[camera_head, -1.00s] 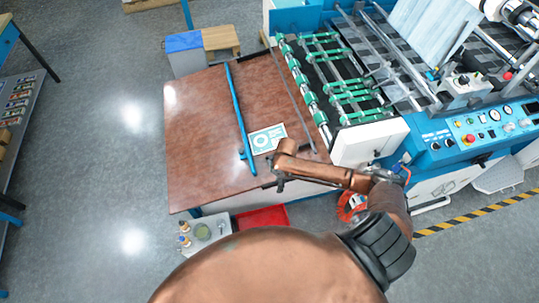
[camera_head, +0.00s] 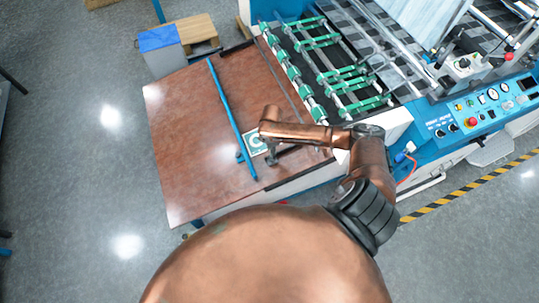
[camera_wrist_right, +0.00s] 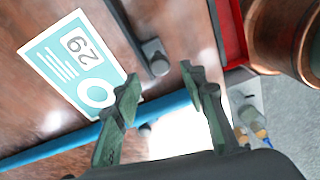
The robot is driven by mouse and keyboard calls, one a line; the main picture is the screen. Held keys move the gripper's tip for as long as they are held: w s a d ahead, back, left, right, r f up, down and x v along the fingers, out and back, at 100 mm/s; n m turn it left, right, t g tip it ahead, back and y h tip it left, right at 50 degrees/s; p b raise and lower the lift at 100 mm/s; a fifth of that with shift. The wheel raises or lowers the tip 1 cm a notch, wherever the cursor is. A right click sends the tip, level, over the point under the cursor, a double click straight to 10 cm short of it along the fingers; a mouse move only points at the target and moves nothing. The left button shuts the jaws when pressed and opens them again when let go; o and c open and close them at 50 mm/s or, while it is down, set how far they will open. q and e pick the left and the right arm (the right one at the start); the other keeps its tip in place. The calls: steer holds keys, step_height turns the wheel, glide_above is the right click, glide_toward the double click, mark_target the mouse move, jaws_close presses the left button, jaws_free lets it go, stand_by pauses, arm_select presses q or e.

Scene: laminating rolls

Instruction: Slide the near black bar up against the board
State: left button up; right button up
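The near black bar (camera_wrist_right: 133,35) lies on the brown tabletop in the right wrist view, with a dark knob at its lower end. In the head view the board (camera_head: 254,145) is partly covered by my right arm. My right gripper (camera_wrist_right: 160,82) has its fingers apart, and the knob lies just beyond the fingertips; I cannot tell if they touch. The right gripper (camera_head: 270,158) also shows in the head view. My left gripper is not in view.
A long blue bar (camera_head: 228,112) crosses the table (camera_head: 185,130) just left of the board. The machine's green rollers (camera_head: 293,72) stand to the right. A red tray (camera_wrist_right: 237,35) lies beyond the near table edge. The tabletop left of the blue bar is clear.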

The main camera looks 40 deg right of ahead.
step_height(320, 180, down, 4)
steer(key=shift+w+a+f, duration=0.1)
steer(key=shift+w+a, duration=0.05)
steer(key=shift+f, duration=0.55)
steer(key=shift+c, duration=0.6)
jaws_close()
